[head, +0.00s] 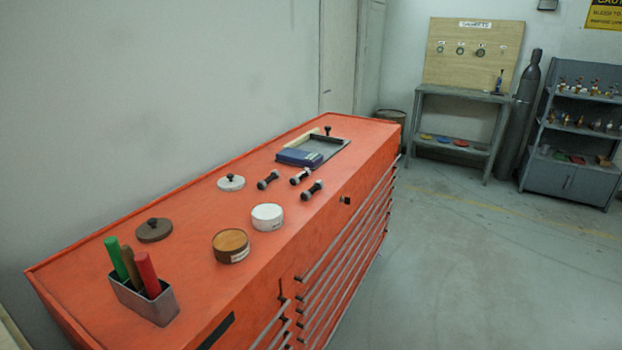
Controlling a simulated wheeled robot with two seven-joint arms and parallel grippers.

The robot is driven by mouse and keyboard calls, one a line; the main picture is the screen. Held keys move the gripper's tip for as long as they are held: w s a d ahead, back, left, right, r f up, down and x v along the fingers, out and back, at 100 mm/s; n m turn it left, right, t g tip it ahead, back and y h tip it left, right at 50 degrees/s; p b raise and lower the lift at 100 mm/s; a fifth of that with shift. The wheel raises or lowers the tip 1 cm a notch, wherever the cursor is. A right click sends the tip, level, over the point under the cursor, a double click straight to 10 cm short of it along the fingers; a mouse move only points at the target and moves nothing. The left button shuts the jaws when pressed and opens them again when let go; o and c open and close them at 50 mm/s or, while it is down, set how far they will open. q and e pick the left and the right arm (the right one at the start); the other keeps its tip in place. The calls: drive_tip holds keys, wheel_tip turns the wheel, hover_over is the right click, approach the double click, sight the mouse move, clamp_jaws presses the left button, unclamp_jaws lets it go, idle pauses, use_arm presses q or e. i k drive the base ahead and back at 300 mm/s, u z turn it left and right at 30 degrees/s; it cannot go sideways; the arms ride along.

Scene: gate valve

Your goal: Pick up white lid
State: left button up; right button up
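The white lid (231,183) is a flat round disc with a small dark knob on top. It lies on the orange cabinet top (190,248), toward the wall side. A white round container (267,217) stands in front of it and to the right, apart from it. A brown lid (154,230) with a dark knob lies further left, near a brown round container (231,245). Neither of my grippers is in the head view.
A metal holder (145,300) with green, brown and red sticks stands at the near left. Several dark bolts (301,176) and a tray with a blue box (299,157) lie further back. Grey floor (450,270) is open on the right. Shelves (575,140) stand beyond.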

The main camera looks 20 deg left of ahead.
sight(231, 183)
drive_tip(key=z, duration=0.55)
drive_tip(key=i, duration=2.3)
drive_tip(key=u, duration=1.45)
